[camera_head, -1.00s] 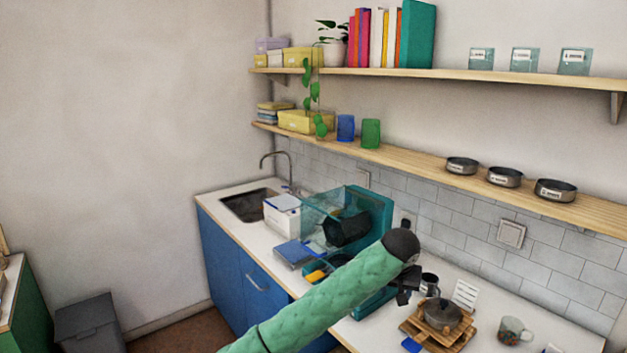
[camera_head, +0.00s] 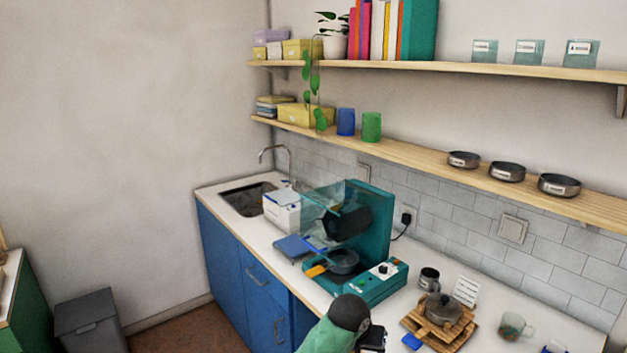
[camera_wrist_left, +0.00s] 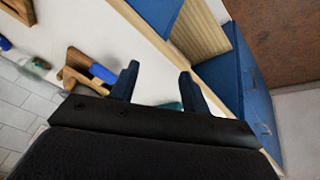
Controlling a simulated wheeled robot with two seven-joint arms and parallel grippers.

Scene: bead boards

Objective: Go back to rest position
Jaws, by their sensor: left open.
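My left arm's green sleeve and dark wrist show at the bottom of the head view, with the left gripper (camera_head: 372,338) low over the front edge of the counter. In the left wrist view the two dark fingers (camera_wrist_left: 158,85) stand well apart with nothing between them. The gripper is open and empty, clear of the objects on the counter (camera_head: 345,283). My right gripper shows in neither view.
A teal machine (camera_head: 372,285) with a dark pan (camera_head: 344,262) stands on the counter. To its right are a pot (camera_head: 443,309) on a wooden stand, a metal mug (camera_head: 429,279) and a glass cup (camera_head: 514,327). Shelves (camera_head: 430,160) run above. A grey bin (camera_head: 88,318) stands on the floor.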

